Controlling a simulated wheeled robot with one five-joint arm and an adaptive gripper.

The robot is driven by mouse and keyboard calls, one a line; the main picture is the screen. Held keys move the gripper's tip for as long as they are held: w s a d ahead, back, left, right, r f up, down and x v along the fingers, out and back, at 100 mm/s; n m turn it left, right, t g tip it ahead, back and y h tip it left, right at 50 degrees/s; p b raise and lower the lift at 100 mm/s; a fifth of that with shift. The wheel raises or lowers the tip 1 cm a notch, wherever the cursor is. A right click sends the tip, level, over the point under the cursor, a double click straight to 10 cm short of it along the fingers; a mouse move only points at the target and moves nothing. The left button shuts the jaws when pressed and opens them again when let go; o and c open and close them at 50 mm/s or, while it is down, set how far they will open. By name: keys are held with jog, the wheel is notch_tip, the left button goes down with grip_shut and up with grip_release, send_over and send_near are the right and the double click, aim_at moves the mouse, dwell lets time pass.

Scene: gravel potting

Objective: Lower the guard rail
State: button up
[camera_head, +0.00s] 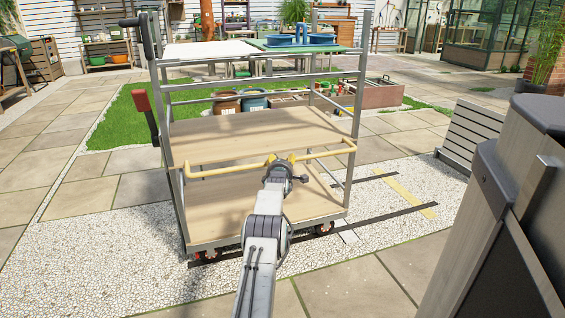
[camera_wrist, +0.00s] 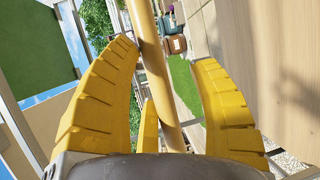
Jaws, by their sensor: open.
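The guard rail (camera_head: 225,172) is a yellow bar across the near side of a grey metal cart, between its two near posts, over the lower wooden shelf. It runs lengthwise through the middle of the wrist view (camera_wrist: 149,40). My gripper (camera_head: 283,160) is at the middle of the rail. Its yellow fingers (camera_wrist: 165,60) are spread open, one on each side of the rail, with gaps showing. Whether the palm touches the rail is hidden.
A grey-brown cabinet (camera_head: 495,220) fills the near right. Gravel (camera_head: 110,235) is clear at left.

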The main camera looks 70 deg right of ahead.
jog(key=shift+w+a+f, duration=0.1)
jog(key=shift+a+f, duration=0.15)
jog(key=shift+f, duration=0.1)
jog(key=v, duration=1.1)
jog(key=shift+s+a+r, duration=0.2)
jog(key=shift+s+r, duration=0.05)
jog(key=shift+r, duration=0.2)
dwell(0.9)
